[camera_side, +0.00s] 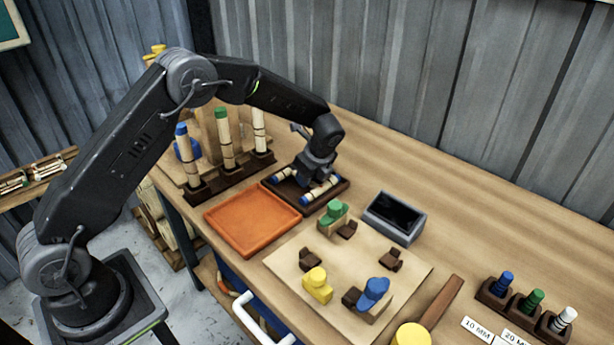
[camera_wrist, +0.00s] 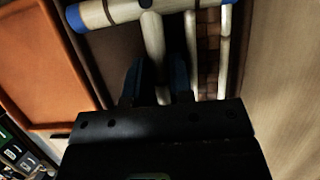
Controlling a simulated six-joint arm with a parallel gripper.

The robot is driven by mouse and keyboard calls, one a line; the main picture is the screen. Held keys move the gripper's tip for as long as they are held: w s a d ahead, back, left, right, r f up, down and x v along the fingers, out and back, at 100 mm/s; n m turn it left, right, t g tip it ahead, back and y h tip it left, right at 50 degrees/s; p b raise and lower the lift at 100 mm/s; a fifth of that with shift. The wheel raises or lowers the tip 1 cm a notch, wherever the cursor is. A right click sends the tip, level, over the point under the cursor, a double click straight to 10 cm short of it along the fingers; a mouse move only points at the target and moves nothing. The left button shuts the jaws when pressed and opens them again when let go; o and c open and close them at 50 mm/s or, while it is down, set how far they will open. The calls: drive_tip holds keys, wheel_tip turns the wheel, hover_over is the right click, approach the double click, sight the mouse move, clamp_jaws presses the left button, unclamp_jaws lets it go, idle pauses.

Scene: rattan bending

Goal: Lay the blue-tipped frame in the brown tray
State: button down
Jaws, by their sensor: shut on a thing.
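The blue-tipped frame, made of pale rods, shows in the side view (camera_side: 318,191) and in the wrist view (camera_wrist: 120,12). It lies within the outline of the dark brown tray (camera_side: 284,200); whether it rests fully on the tray floor I cannot tell. My gripper (camera_side: 313,179) points down over the tray, with its fingers around the frame. In the wrist view my gripper's dark fingers (camera_wrist: 158,85) are shut on one pale rod of the frame, which runs up between them to a blue-ended crossbar. My gripper hides part of the frame in the side view.
An orange tray (camera_side: 250,248) sits left of the brown one. A rack of upright tipped rods (camera_side: 230,178) stands behind. A grey box (camera_side: 395,218) and a board with coloured blocks (camera_side: 340,255) lie in front. A mallet (camera_side: 441,303) and small peg rack (camera_side: 525,312) are at right.

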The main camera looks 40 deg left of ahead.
drive_tip(key=shift+f, duration=0.1)
drive_tip(key=c, duration=0.9)
unclamp_jaws()
drive_tip(key=shift+r, duration=4.45)
